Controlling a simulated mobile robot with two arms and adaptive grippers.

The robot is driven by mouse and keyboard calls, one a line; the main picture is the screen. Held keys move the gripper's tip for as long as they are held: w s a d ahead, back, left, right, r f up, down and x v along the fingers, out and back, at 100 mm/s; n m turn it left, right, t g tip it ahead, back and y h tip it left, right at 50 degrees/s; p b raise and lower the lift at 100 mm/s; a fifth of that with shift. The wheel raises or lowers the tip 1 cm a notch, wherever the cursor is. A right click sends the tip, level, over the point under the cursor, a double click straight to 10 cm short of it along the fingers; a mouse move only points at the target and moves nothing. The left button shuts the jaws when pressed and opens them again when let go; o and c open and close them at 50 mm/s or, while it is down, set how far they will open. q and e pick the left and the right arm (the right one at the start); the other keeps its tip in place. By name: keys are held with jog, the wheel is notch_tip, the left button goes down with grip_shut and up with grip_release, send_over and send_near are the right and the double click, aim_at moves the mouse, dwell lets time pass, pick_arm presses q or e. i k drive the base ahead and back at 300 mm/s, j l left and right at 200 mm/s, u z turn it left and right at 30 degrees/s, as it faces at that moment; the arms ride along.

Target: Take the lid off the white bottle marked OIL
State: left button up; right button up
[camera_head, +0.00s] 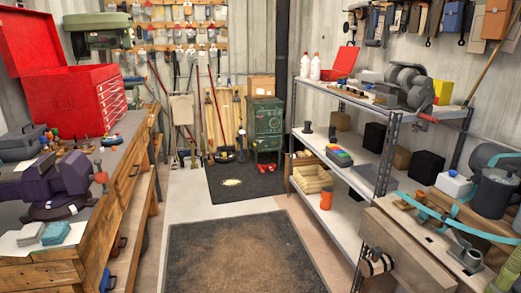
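Two white bottles, a left one (305,66) and a right one (315,68), stand upright side by side on the top of the metal shelf at the middle right, near its far end. Their tops look reddish, so lids seem to be on. A squat white container with a blue cap (453,185) sits on the bench at the right. No lettering is readable at this size, so I cannot tell which one is marked OIL. Neither of my grippers is in view.
The metal shelf (345,93) also carries a red box (346,60) and a grey machine (405,85). A wooden bench (130,165) with a purple vise (60,182) stands left. The dark mat (240,255) between is clear.

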aim_at(305, 64)
jog(key=i+u, duration=0.1)
jog(key=i, duration=0.55)
jog(key=i+l+u, duration=0.1)
jog(key=i, duration=0.5)
jog(key=i+l+u, duration=0.1)
jog(key=i, duration=2.15)
jog(key=i+j, duration=0.1)
jog(key=i, duration=1.45)
jog(key=i+j+z, duration=0.1)
jog(key=z, duration=0.3)
jog(key=i+j+z, duration=0.15)
jog(key=z, duration=0.2)
jog(key=i+j+z, duration=0.15)
jog(key=z, duration=0.25)
jog(key=i+j+z, duration=0.1)
jog(key=z, duration=0.25)
jog(key=j+z, duration=0.3)
jog(key=z, duration=0.2)
jog(key=k+j+z, duration=0.2)
jog(key=z, duration=0.25)
